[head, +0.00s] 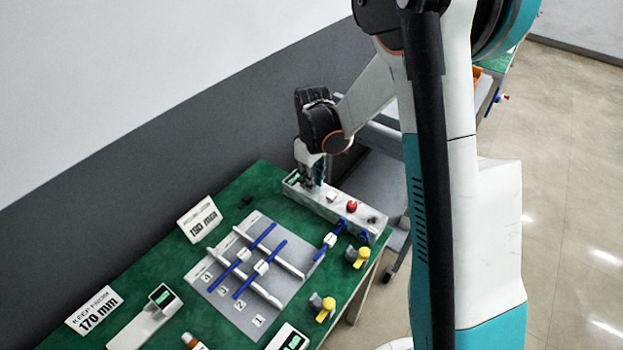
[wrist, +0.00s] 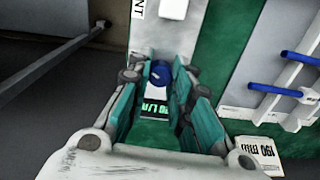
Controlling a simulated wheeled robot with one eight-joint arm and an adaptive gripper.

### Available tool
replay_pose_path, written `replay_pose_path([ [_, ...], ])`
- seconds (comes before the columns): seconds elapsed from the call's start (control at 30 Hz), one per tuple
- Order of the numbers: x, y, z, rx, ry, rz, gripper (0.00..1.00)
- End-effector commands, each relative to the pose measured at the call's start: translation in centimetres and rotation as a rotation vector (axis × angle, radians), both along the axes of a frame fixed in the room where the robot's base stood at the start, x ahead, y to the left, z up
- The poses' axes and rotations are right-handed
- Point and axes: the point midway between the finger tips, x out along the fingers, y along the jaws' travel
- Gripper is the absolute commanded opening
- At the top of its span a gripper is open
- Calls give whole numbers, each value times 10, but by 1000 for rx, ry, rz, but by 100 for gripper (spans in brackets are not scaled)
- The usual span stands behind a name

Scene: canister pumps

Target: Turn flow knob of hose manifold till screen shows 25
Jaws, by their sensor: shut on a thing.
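The hose manifold (head: 335,207) is a long pale box at the back right of the green table. My gripper (head: 314,180) points down over its far left end, beside a small screen (head: 293,178). In the wrist view, a blue flow knob (wrist: 160,75) sits between the teal fingers of my gripper (wrist: 158,88), which is shut on it. The screen (wrist: 154,107) shows just below the knob, with pale green characters on black. The fingers partly cover it, and I cannot read its number surely. The knob is hidden by the gripper in the head view.
A red button (head: 352,206) stands on the manifold's top. Yellow-handled valves (head: 358,257) stand near the table's right edge. A grey board (head: 215,288) with blue rods (head: 262,238) lies left of the manifold. A sign card (head: 199,219) stands behind it.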

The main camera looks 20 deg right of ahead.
Motion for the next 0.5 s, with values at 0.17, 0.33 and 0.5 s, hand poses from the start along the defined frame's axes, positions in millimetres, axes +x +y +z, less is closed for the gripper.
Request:
replay_pose_path([
  [0.17, 0, 0, 0, 0, 0, -41, 0],
  [0.33, 0, 0, 0, 0, 0, -134, 0],
  [0.5, 0, 0, 0, 0, 0, -274, 0],
])
